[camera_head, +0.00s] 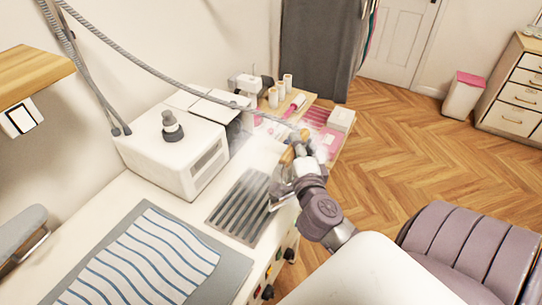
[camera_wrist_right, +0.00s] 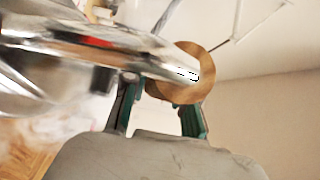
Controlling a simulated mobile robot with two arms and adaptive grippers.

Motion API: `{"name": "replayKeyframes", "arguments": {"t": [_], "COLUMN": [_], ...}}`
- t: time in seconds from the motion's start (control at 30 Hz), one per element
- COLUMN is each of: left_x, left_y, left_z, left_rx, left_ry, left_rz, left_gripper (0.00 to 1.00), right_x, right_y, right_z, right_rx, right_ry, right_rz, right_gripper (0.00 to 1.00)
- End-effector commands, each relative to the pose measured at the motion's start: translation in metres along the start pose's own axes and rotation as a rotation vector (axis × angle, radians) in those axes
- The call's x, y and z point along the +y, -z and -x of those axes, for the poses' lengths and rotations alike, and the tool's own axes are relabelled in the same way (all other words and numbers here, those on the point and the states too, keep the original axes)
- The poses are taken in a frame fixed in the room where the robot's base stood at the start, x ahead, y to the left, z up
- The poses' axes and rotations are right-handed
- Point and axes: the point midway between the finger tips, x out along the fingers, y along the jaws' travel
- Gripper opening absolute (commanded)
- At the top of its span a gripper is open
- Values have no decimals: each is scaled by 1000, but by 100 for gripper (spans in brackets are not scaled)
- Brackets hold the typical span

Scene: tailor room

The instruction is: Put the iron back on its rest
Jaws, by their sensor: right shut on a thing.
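The iron (camera_head: 284,187) has a shiny metal body and a light wooden handle. My right gripper (camera_head: 300,160) is shut on its handle, at the right end of the slatted metal rest (camera_head: 238,212). The iron's lower part is close to the rest's right edge; I cannot tell whether it touches. In the right wrist view the chrome iron body (camera_wrist_right: 75,60) and round wooden handle end (camera_wrist_right: 186,72) show at the fingers of the right gripper (camera_wrist_right: 160,95). White steam hangs around the iron. My left gripper is out of view.
A white boxy machine (camera_head: 178,150) stands behind the rest. Striped cloth (camera_head: 145,262) lies on a grey mat at the front left. Thread spools (camera_head: 273,97) and a pink-and-white box stand on a wooden surface beyond. A hose hangs across above the table.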

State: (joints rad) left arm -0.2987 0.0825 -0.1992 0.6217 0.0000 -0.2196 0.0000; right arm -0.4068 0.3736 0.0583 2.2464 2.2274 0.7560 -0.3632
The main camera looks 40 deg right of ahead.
Motion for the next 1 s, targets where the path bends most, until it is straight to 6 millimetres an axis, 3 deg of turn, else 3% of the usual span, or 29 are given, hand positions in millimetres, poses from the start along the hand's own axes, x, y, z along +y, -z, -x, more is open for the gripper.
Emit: {"name": "replayKeyframes", "arguments": {"t": [0.6, 0.87, 1.0], "left_x": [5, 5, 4], "left_y": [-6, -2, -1], "left_z": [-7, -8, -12], "left_rx": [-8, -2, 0], "left_ry": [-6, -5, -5], "left_rz": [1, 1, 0], "left_gripper": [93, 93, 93], "right_x": [53, 61, 77], "right_y": [-94, -106, -106], "right_z": [-31, -35, -35], "right_rx": [-4, -3, -3], "right_ry": [12, 14, 11], "right_rz": [-5, -2, 1], "right_gripper": [0, 0, 0]}}
